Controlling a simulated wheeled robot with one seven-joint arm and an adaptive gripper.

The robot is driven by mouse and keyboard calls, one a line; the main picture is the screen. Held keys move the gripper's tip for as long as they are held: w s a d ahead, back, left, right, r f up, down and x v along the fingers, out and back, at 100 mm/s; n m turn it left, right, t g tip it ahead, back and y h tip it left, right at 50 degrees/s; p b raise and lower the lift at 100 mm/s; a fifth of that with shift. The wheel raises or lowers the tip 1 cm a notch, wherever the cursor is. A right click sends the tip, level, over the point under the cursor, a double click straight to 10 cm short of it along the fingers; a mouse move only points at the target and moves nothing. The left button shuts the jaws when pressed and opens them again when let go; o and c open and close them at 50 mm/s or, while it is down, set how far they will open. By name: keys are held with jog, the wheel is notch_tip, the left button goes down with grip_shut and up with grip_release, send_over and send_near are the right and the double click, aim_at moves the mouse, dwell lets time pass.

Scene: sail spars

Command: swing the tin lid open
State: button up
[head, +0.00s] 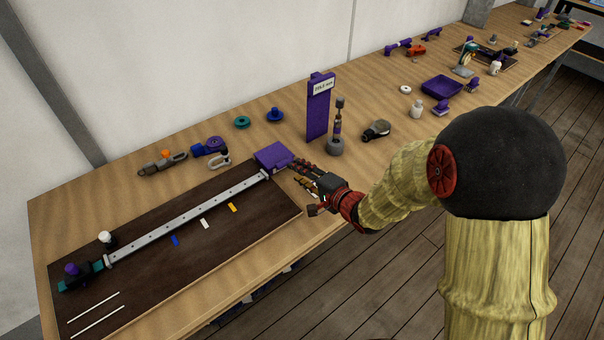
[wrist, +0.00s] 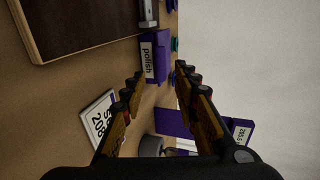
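The tin is a small purple box (head: 272,156) at the right end of the long grey rail, by the far edge of the dark board. In the wrist view the purple box (wrist: 158,58) carries a white label reading "polish". Its top looks flat and the lid appears down; I cannot make out a hinge or seam. My gripper (head: 298,172) is just right of the tin, its fingers pointing at it. In the wrist view my gripper (wrist: 158,78) is open and empty, with the tin ahead between and beyond the fingertips. Contact is not clear.
A tall purple sign (head: 319,108) and a grey stand with an upright rod (head: 337,130) rise behind my gripper. The dark board (head: 130,270) with the long rail (head: 190,216) lies left. Shackles and blocks lie behind. A white label card (wrist: 98,116) shows near my fingers.

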aim_at(286, 164)
jog(key=b+x, duration=0.3)
jog(key=x, duration=0.2)
jog(key=b+x, duration=0.2)
jog(key=shift+w+a+f+b, duration=0.2)
jog(key=shift+w+f+b, duration=0.1)
jog(key=shift+f, duration=0.1)
jog(key=shift+s+d+r+p, duration=0.15)
jog(key=shift+r+p, duration=0.2)
jog(key=shift+p, duration=0.05)
jog(key=shift+c, duration=1.2)
grip_shut()
